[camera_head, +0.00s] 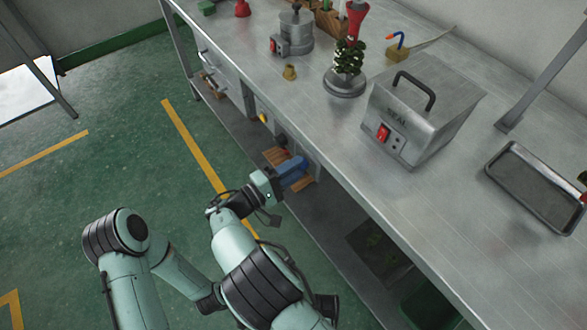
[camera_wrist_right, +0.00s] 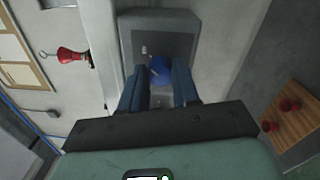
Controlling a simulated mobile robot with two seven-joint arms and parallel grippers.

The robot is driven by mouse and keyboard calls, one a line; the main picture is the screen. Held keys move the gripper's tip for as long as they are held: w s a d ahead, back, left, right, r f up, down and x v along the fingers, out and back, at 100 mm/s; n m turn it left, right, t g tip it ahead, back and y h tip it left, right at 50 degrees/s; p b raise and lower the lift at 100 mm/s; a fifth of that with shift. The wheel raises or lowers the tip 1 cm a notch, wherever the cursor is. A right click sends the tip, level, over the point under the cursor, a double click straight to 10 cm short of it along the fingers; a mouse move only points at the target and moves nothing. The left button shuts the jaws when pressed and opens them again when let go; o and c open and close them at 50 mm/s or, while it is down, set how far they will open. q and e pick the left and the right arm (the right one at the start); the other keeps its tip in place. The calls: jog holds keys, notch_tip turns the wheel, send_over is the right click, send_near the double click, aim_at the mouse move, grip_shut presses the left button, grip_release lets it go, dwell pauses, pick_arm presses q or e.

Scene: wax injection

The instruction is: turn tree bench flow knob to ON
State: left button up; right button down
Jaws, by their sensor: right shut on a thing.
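The tree bench is the long steel table (camera_head: 440,185), with knobs and small panels along its front edge. My right gripper (camera_head: 297,172) is at this front edge, below the grey "SEAL" box. In the right wrist view, its two blue fingers (camera_wrist_right: 160,88) are on either side of a round blue knob (camera_wrist_right: 160,68) on a grey panel (camera_wrist_right: 178,20). The gripper is shut on this knob. The fingers hide part of the knob, and I cannot read its setting. In the head view the gripper hides the knob. My left gripper is not in view.
The SEAL box (camera_head: 425,100) and a metal tray (camera_head: 535,188) stand on top. A wooden board with red pieces (camera_wrist_right: 292,112) is below. The green floor (camera_head: 110,150) left is clear.

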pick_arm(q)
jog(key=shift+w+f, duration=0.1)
pick_arm(e)
jog(key=shift+m, duration=0.3)
jog(key=c, duration=0.8)
grip_release()
jog(key=shift+w, duration=0.1)
